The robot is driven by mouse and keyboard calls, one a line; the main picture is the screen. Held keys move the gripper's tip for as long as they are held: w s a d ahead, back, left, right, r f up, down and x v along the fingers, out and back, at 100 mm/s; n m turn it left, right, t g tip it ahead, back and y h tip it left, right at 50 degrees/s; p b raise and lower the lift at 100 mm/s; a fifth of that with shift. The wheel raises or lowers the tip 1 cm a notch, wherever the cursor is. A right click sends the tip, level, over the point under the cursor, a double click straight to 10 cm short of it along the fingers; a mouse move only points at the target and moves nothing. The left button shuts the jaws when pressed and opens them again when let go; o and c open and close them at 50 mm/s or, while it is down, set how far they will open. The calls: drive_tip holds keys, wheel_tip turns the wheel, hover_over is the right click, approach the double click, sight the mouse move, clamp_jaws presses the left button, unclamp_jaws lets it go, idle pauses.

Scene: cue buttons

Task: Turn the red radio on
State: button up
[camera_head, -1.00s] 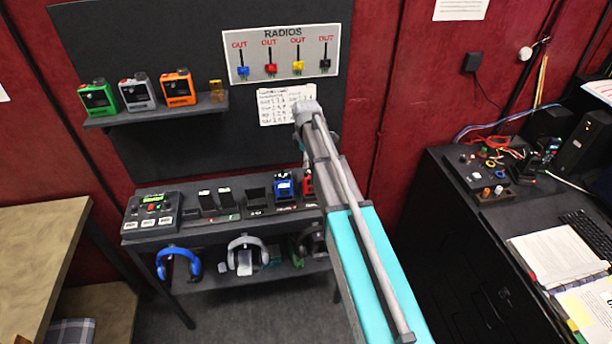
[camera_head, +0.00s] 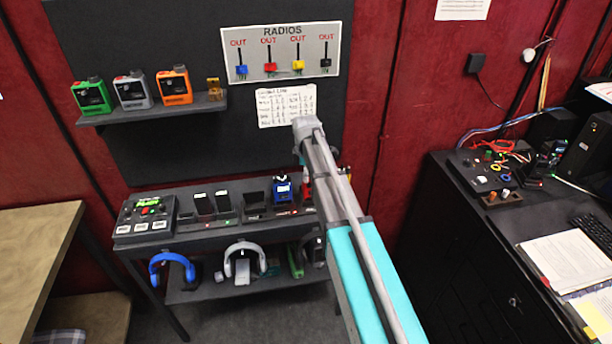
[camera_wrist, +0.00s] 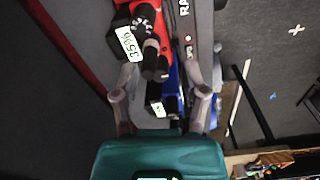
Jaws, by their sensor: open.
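The red radio (camera_wrist: 143,30) shows at the top of the wrist view, with a black knob and a white display on its end. In the head view only a sliver of the red radio (camera_head: 306,188) shows beside my arm; the rest is hidden. My gripper (camera_wrist: 162,68) is open. Its fingers reach up on both sides of the radio's black knob end, with nothing visibly clamped. Whether they touch the radio cannot be told. In the head view the fingers are hidden behind my arm.
A blue radio (camera_head: 283,190) stands left of the red one in the charger row on the dark shelf (camera_head: 185,238). Headphones (camera_head: 243,256) sit below. Green, grey and orange radios stand on a wall shelf (camera_head: 150,112). A cluttered desk (camera_head: 500,215) is at right.

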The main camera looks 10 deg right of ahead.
drive_tip(key=shift+c, duration=0.2)
clamp_jaws()
idle(0.3)
drive_tip(key=shift+m, duration=2.4)
drive_tip(key=shift+o, duration=0.2)
unclamp_jaws()
